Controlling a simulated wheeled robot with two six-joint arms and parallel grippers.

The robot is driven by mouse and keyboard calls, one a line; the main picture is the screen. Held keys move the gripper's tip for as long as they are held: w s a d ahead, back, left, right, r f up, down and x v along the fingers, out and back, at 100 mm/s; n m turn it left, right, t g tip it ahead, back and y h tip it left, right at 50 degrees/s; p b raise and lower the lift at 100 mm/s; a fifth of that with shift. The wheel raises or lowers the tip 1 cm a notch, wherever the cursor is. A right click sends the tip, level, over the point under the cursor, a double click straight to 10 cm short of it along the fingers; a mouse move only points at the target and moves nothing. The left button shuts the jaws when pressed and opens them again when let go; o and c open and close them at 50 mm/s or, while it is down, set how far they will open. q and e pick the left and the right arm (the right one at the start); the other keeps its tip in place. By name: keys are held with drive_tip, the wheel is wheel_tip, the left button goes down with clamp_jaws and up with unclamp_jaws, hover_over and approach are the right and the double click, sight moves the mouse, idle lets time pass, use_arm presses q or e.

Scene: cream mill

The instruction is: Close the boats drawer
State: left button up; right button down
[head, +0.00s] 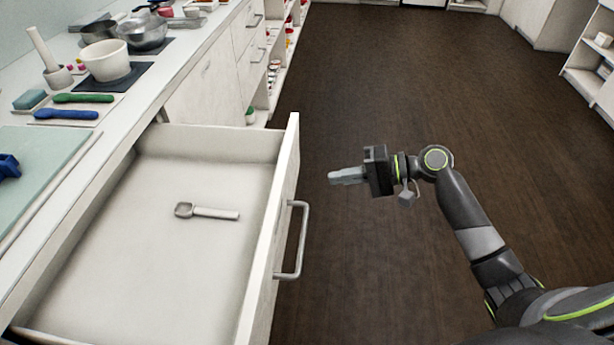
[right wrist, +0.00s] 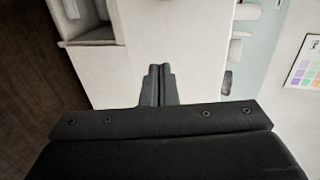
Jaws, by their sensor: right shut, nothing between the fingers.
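The white drawer (head: 282,225) is pulled far out from the counter in the head view. A grey metal bar handle (head: 301,240) is on its front face. A single scoop-like utensil (head: 208,211) lies inside on the drawer floor. My right gripper (head: 335,178) is shut and empty. It is in front of the drawer to the right, apart from the drawer front and beyond the handle. In the right wrist view, its fingertips (right wrist: 159,71) are together in front of pale surfaces. My left gripper is not in view.
Open shelves (head: 275,75) are farther back. The dark floor (head: 420,90) right of the drawer is clear.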

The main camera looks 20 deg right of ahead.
sight(292, 180)
drive_tip(key=x, duration=0.6)
drive_tip(key=shift+w+a+r, duration=0.1)
drive_tip(key=shift+a+r, duration=0.25)
drive_tip(key=shift+a, duration=0.05)
drive_tip(key=shift+w+a, duration=0.2)
drive_tip(key=shift+a, duration=0.2)
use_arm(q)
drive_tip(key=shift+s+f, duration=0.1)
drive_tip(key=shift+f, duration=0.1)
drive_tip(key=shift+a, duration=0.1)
use_arm(e)
drive_tip(key=shift+a, duration=0.1)
